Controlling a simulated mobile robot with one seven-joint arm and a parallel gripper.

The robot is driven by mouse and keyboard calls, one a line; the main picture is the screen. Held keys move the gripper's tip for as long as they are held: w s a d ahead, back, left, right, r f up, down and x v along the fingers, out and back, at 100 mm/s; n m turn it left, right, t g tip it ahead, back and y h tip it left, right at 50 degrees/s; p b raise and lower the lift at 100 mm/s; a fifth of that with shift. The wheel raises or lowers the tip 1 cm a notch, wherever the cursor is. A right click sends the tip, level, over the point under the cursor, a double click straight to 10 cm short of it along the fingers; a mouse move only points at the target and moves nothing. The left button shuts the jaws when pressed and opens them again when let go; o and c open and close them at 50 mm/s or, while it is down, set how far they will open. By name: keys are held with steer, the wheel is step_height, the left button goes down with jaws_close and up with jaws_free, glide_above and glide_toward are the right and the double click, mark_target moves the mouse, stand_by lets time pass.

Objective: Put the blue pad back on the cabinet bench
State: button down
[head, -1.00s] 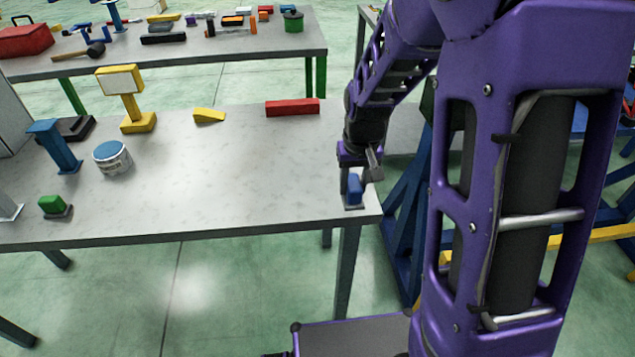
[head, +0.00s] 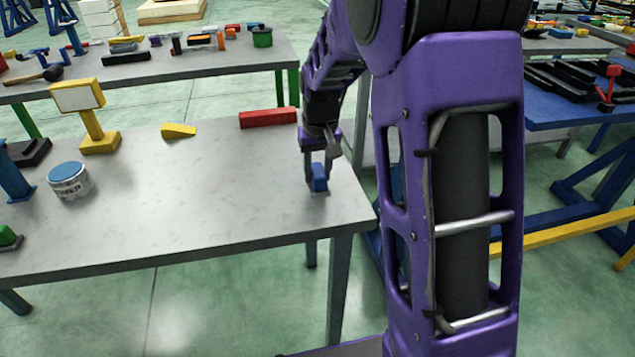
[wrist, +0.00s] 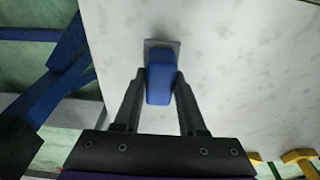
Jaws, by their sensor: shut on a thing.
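The blue pad (head: 319,178) is a small blue block on a thin grey base, at the right end of the grey bench top (head: 220,190). My gripper (head: 317,172) points down at the pad. In the wrist view the two fingers of my gripper (wrist: 161,82) close on both sides of the blue pad (wrist: 160,78). The grey base shows past its far edge. The pad is on or just above the bench top; I cannot tell which.
A red block (head: 268,118), a yellow wedge (head: 178,131), a yellow stand (head: 98,130) and a paint can (head: 69,181) stand on the same bench. The middle of the bench is clear. A blue bench (head: 570,105) holds dark parts at the right.

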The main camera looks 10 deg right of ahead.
mark_target(319, 174)
steer(key=shift+f, duration=1.15)
steer(key=shift+f, duration=0.15)
steer(key=shift+c, duration=2.4)
jaws_free()
steer(key=r, duration=0.4)
steer(key=s+r+p, duration=0.1)
steer(key=r, duration=0.3)
steer(key=r+p, duration=0.1)
steer(key=r, duration=0.3)
steer(key=shift+s+r, duration=0.1)
steer(key=shift+s, duration=0.3)
